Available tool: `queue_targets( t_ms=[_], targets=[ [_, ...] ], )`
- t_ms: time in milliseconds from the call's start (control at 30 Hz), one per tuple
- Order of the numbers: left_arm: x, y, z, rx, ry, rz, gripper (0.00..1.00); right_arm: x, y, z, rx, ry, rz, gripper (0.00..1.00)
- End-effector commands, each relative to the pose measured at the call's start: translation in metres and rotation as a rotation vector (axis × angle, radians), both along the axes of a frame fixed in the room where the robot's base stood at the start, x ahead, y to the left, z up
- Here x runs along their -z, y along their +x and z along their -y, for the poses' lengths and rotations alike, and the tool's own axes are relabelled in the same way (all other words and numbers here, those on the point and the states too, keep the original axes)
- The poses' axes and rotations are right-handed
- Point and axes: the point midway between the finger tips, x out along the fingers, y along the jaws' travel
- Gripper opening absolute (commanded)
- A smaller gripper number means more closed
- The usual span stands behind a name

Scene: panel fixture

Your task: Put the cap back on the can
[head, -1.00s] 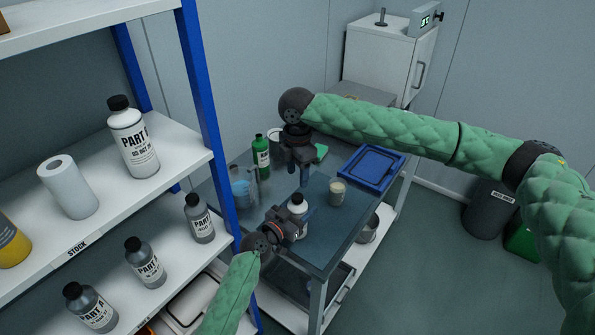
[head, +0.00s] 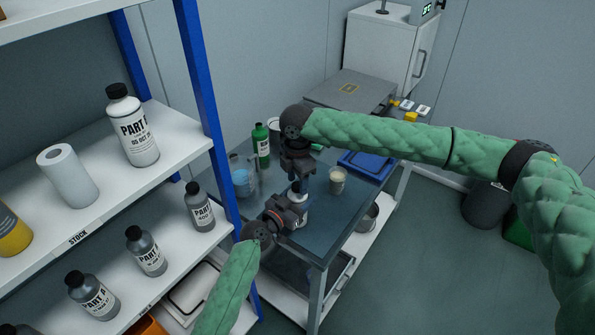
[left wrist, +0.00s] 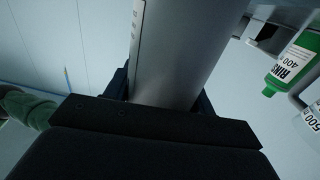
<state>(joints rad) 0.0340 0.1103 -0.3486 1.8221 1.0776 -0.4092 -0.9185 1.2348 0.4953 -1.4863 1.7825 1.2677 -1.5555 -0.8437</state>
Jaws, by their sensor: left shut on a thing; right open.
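The can (head: 302,222) stands on the cart top, mostly hidden by my grippers in the head view. Its grey body with a white label edge fills the middle of the left wrist view (left wrist: 190,50). My left gripper (head: 293,211) is shut on the can from the side. My right gripper (head: 299,186) is open and points down directly over the can's top. It hides the top, so I cannot make out the cap or tell whether anything lies between the right fingers.
On the cart (head: 325,235), a cup (head: 338,180) stands just right of the can. A green bottle (head: 262,146) and a beaker with blue liquid (head: 242,182) stand behind left. A blue tray (head: 365,164) lies back right. The shelf rack (head: 200,100) borders the left.

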Motion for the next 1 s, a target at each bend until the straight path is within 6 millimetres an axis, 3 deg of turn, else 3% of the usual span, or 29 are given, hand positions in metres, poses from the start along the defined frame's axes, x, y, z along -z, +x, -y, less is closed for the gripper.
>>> queue_targets(
  t_ms=[433, 667, 933, 967, 1000],
  targets=[
    [0.0001, 0.0001, -0.0001, 0.0, 0.0, 0.0, 0.0, 0.0074, -0.0001, 0.0003, 0.0, -0.001, 0.001, 0.46],
    [0.0001, 0.0, 0.0, 0.0, 0.0, 0.0, 0.0, 0.0073, 0.0001, 0.0003, 0.0, -0.001, 0.001, 0.03],
    [0.0001, -0.0001, 0.0001, 0.0, 0.0, 0.0, 0.0, 0.0071, 0.0001, 0.0002, 0.003, -0.001, 0.001, 0.02],
    [0.0001, -0.0001, 0.0001, 0.0, 0.0, 0.0, 0.0, 0.0071, 0.0001, 0.0002, 0.003, -0.001, 0.001, 0.31],
    [0.0001, -0.0001, 0.0001, 0.0, 0.0, 0.0, 0.0, 0.0071, 0.0001, 0.0002, 0.003, -0.001, 0.001, 0.39]
  ],
)
